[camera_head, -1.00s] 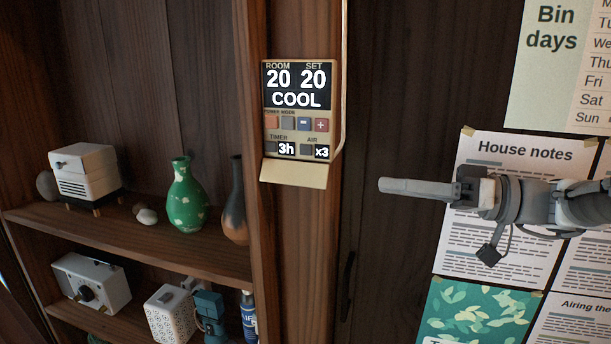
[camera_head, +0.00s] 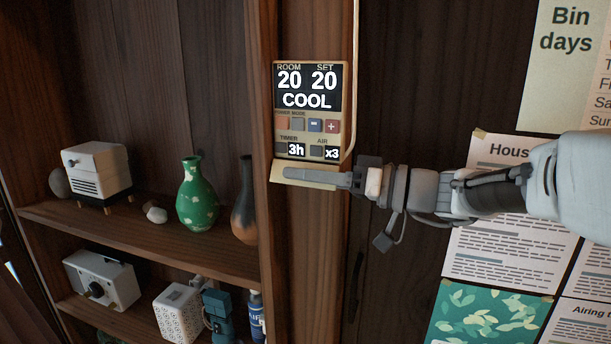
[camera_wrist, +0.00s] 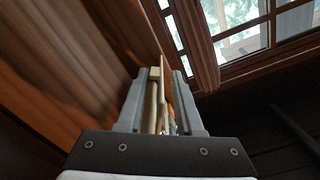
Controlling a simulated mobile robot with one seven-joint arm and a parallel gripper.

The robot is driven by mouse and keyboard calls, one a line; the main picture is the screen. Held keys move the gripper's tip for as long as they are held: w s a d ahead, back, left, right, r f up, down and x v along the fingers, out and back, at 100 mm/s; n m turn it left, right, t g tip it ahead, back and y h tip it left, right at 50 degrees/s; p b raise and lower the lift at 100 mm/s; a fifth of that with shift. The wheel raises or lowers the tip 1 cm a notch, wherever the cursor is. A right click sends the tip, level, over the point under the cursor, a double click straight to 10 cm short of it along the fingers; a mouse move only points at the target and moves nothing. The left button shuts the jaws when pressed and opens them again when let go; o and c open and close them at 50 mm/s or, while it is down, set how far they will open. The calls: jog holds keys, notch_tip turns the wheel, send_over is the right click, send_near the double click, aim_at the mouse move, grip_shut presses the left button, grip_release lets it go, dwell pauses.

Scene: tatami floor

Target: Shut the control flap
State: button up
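The control unit (camera_head: 308,112) is a beige panel on a wooden post. Its display reads 20, 20 and COOL. Its control flap (camera_head: 277,174) hangs open at the bottom edge and juts outward, leaving the buttons uncovered. My gripper (camera_head: 291,175) reaches in from the right, with a finger lying across the front of the flap and hiding much of it. I cannot tell whether they touch. In the wrist view, the two fingers of my gripper (camera_wrist: 166,74) stand apart, with beige edges of the unit seen through the gap. Nothing is clearly gripped.
Left of the post, a shelf (camera_head: 150,232) holds a green vase (camera_head: 197,195), a dark vase (camera_head: 244,205) and a white appliance (camera_head: 97,170). Paper notices (camera_head: 500,250) hang on the right wall behind my arm. A thin cable (camera_head: 354,60) runs beside the unit.

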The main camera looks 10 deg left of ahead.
grip_shut()
dwell(1.4)
